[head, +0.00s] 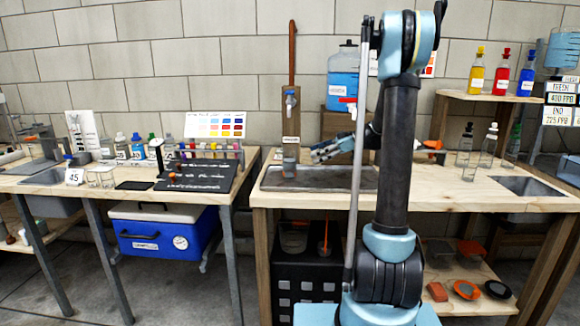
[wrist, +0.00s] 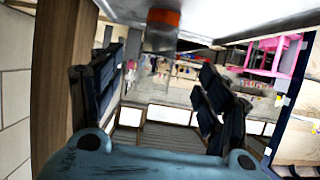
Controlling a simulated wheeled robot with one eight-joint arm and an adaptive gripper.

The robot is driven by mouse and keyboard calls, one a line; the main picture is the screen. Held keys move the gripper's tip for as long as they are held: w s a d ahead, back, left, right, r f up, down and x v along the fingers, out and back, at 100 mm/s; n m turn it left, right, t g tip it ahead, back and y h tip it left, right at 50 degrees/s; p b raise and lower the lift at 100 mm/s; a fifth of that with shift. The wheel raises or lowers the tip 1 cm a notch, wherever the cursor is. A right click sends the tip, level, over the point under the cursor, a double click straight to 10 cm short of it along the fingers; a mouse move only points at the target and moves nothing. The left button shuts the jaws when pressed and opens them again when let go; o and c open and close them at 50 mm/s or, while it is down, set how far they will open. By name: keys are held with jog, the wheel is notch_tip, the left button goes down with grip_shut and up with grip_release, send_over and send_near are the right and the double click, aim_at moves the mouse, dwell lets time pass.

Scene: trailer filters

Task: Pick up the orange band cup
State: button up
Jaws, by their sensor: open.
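The wooden post (head: 291,118) with the tap (head: 290,98) rises close by the cup. A blue jug (head: 343,78) stands on a wooden box behind my gripper. Clear bottles (head: 488,148) stand farther right. The sink (head: 325,180) lies below my gripper.

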aim_at(290, 162)
jog(key=shift+x, duration=6)
jog(key=shift+w+r, duration=0.1)
jog(key=shift+w, duration=0.05)
jog(key=c, duration=1.4)
jog(key=shift+r, duration=0.2)
